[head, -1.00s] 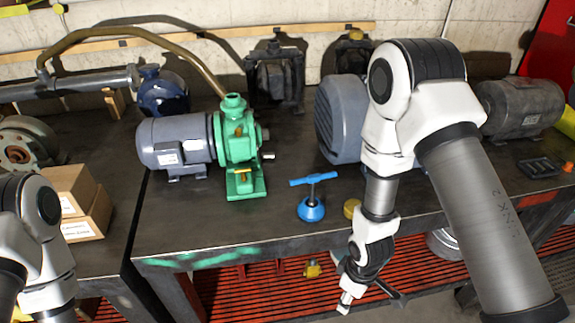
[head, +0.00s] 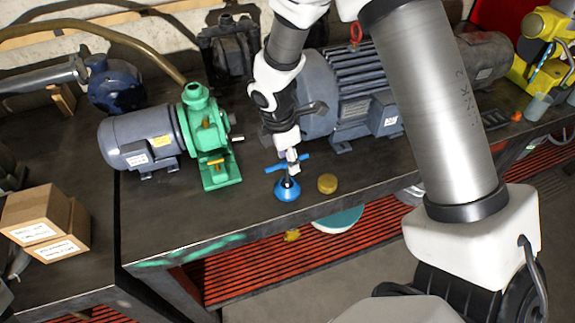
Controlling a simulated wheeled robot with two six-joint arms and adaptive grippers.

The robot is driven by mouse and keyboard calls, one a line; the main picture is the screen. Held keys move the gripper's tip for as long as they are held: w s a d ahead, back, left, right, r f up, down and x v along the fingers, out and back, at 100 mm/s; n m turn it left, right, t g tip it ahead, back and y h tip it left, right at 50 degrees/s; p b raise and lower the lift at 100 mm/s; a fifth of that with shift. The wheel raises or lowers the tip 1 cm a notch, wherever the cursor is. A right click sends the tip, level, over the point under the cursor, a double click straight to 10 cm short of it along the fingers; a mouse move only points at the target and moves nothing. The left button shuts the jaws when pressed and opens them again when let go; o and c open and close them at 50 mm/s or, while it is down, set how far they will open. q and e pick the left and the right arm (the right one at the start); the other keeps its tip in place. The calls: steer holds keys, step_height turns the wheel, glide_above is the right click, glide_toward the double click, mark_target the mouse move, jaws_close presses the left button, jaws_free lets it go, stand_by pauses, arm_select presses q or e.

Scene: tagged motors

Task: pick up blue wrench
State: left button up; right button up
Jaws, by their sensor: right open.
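The blue wrench (head: 287,189) stands upright on the dark workbench, with a round blue base and a T-shaped bar on top. My right gripper (head: 292,162) is pointed down at its T-bar and hides part of the bar and stem. The gripper is open, with its fingertips at or very close to the bar; I cannot tell whether they touch it. My left gripper is not visible.
A green pump with a grey motor (head: 138,143) stands left of the wrench. A large grey motor (head: 355,100) stands behind and right of it. A small brass cap (head: 327,183) lies right of the base. Cardboard boxes (head: 45,222) sit at the left.

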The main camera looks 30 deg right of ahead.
mark_target(287, 176)
steer(key=shift+w+d+f, duration=0.1)
steer(key=shift+w+f, duration=0.1)
steer(key=shift+f, duration=0.4)
steer(key=shift+w+f, duration=0.15)
steer(key=shift+f, duration=0.45)
steer(key=shift+w+f, duration=0.2)
steer(key=shift+w, duration=0.15)
steer(key=shift+s+r, duration=0.2)
steer(key=shift+s, duration=0.2)
jaws_close()
steer(key=shift+s, duration=0.1)
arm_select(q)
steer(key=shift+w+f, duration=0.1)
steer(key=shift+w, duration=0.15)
arm_select(e)
steer(key=shift+w, duration=0.2)
